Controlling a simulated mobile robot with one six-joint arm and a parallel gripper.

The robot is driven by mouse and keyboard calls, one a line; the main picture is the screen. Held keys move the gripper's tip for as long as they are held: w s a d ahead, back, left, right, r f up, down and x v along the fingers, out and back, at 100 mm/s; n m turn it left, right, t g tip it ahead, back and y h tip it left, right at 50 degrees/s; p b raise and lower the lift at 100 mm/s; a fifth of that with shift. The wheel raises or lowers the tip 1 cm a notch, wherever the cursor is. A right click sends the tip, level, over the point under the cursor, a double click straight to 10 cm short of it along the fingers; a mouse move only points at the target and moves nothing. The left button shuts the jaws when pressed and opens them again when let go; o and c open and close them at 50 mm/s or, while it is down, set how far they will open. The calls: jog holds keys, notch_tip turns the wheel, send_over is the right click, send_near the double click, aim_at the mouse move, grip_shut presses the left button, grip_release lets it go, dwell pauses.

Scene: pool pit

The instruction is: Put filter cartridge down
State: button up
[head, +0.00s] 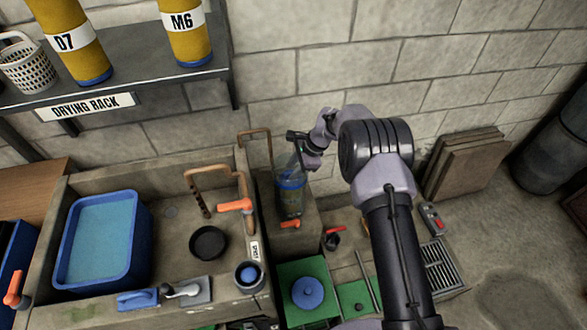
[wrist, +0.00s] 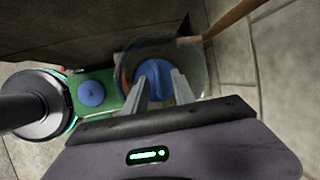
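The filter cartridge is not clearly told apart. A round blue cap (wrist: 154,82) with a ridge shows in the wrist view inside a clear round housing, and may be its top. In the head view this clear housing (head: 289,196) stands upright on a concrete ledge beside the basin, with blue near its top. My gripper (head: 299,163) points down at the housing's mouth. In the wrist view the fingers of my gripper (wrist: 160,80) are spread, one on each side of the blue cap, and look open. Contact with the cap cannot be made out.
Yellow cylinders marked D7 (head: 72,40) and M6 (head: 186,32) stand on the drying rack (head: 150,62). A basin (head: 170,245) at left holds a blue water tub (head: 72,278). A green mat (head: 300,272) lies in front.

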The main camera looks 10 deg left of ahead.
jog(key=shift+r+p, duration=0.3)
jog(key=s+d+r+n+t+p, duration=0.15)
jog(key=d+r, duration=0.35)
jog(key=r, duration=0.8)
jog(key=s+d+r+p, duration=0.15)
jog(key=d+r, duration=0.35)
jog(key=r, duration=0.7)
jog(key=s+d+r+n+t+h, duration=0.1)
jog(key=s+d+r, duration=0.2)
jog(key=s+r, duration=0.25)
jog(key=s+d+r+n+t, duration=0.1)
jog(key=s+d+r+n, duration=0.1)
jog(key=s+d+r, duration=0.35)
jog(key=s+d+r+n+t+h, duration=0.1)
jog(key=s+d, duration=0.1)
jog(key=s, duration=0.8)
jog(key=s+d+r+n+t+h, duration=0.1)
jog(key=s+d+r+n, duration=0.1)
jog(key=s, duration=0.7)
jog(key=shift+s+d+r+p, duration=0.3)
jog(key=shift+s+d, duration=0.05)
jog(key=shift+d, duration=0.45)
